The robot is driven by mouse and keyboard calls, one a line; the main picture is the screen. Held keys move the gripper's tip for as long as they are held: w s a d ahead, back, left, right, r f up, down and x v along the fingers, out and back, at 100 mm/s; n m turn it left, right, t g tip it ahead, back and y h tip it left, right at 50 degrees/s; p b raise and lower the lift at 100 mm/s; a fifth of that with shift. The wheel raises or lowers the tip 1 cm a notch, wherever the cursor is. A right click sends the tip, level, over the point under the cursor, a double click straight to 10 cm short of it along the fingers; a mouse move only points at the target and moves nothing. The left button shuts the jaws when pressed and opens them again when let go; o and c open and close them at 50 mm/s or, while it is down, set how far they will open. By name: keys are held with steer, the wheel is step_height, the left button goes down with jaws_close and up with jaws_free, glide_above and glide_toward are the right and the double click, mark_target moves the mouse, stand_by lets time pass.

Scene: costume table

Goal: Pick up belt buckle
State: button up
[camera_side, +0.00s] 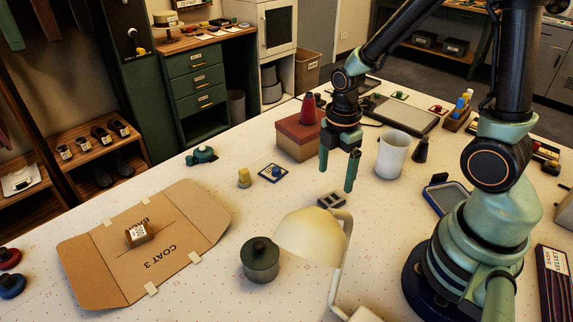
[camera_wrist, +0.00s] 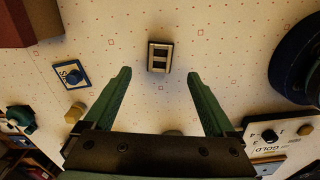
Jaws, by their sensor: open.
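The belt buckle (camera_side: 331,200) is a small dark rectangular frame lying flat on the white dotted table, near the middle of the side view. In the wrist view the buckle (camera_wrist: 160,57) lies ahead of the fingertips, roughly centred between them, with a crossbar across its middle. My gripper (camera_side: 337,170) points down and hangs above the table close to the buckle in the side view. In the wrist view its two green fingers (camera_wrist: 159,76) are spread wide with nothing between them. I cannot tell the exact height above the buckle.
A cream lamp (camera_side: 312,238) stands just in front of the buckle in the side view. A white cup (camera_side: 393,154), a brown box (camera_side: 297,137) with a red spool, and a dark green pot (camera_side: 260,259) stand around. A cardboard folder (camera_side: 190,225) lies at left.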

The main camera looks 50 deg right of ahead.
mark_target(332, 198)
steer(key=shift+f, duration=3.5)
jaws_close()
